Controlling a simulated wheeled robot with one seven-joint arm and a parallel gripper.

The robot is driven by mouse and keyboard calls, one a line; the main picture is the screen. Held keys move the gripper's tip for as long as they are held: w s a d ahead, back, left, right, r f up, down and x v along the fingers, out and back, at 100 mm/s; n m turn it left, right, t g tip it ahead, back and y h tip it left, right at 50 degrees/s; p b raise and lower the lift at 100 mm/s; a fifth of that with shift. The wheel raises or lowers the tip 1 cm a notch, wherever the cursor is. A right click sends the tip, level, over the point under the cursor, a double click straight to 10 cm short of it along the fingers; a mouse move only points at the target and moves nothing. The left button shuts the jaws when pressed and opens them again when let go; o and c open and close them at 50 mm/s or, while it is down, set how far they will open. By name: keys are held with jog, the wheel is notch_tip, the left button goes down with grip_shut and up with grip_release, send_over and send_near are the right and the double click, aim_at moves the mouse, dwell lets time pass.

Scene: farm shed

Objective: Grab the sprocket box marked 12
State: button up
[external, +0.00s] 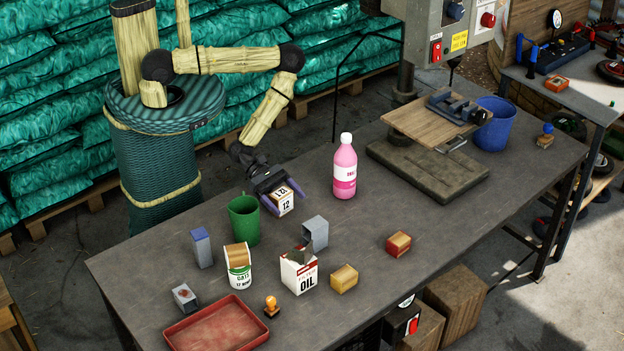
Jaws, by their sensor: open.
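The sprocket box marked 12 (286,204) is a small white box with a brown top and dark "12" lettering. It stands on the grey workbench (420,225), behind the middle of the bench. My gripper (284,201) is at the box from above and behind, with its purple fingers open on either side of it. Whether the fingers touch the box cannot be told. Part of the box's top is hidden by the gripper.
A green mug (244,220) stands close left of my gripper, and a pink bottle (345,168) stands to the right. A drill press base (427,172) is farther right.

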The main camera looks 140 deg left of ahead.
aim_at(285, 195)
jog(key=c, duration=1.1)
jog(key=shift+c, duration=0.2)
jog(key=shift+r, duration=0.15)
notch_tip(285, 195, up, 10)
jog(key=shift+f, duration=0.1)
